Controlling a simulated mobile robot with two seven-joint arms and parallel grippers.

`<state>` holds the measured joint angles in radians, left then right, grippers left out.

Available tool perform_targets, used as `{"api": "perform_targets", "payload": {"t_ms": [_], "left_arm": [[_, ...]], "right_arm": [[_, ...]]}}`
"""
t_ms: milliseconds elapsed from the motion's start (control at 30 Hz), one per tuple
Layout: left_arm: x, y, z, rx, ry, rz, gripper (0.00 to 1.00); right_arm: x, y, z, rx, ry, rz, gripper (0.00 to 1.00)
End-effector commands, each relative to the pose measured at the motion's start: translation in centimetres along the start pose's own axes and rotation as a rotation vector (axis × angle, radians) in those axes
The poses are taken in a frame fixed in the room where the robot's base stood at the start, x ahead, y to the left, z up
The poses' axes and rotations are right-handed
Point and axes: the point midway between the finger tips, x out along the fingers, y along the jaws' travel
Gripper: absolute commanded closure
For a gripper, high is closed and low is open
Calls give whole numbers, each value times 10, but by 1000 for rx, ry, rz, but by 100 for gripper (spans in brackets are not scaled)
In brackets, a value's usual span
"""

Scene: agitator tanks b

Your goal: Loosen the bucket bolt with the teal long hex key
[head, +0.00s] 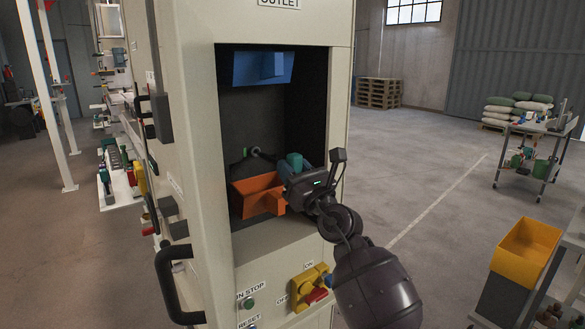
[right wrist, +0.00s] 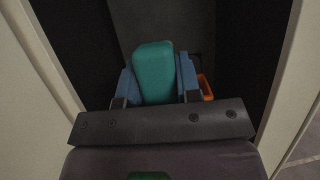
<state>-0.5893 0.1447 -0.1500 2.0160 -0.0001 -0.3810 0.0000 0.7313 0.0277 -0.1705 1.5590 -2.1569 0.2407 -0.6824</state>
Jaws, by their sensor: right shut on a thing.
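My right gripper (head: 303,172) reaches into the opening of the beige cabinet and is shut on the teal long hex key (head: 294,160). In the right wrist view, the key's teal handle (right wrist: 153,75) stands between the blue fingers; its far end is hidden. An orange bucket (head: 256,190) sits low in the opening, left of and partly behind the gripper. Its edge also shows in the right wrist view (right wrist: 206,88). My left gripper is not in view.
A blue bucket-like piece (head: 263,68) is at the top of the opening. The opening's side walls are close around my right gripper. A black handle (head: 176,285) and a yellow switch (head: 308,288) are on the cabinet. A yellow bin (head: 525,250) stands at right; the floor between is clear.

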Motion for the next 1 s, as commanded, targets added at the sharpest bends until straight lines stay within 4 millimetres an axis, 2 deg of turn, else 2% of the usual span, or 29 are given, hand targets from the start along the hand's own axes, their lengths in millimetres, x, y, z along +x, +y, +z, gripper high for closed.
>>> {"api": "perform_targets", "payload": {"t_ms": [533,1000], "left_arm": [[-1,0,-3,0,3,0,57],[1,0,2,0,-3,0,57]], "right_arm": [[1,0,0,-1,0,0,100],[11,0,-4,-1,-1,0,100]]}}
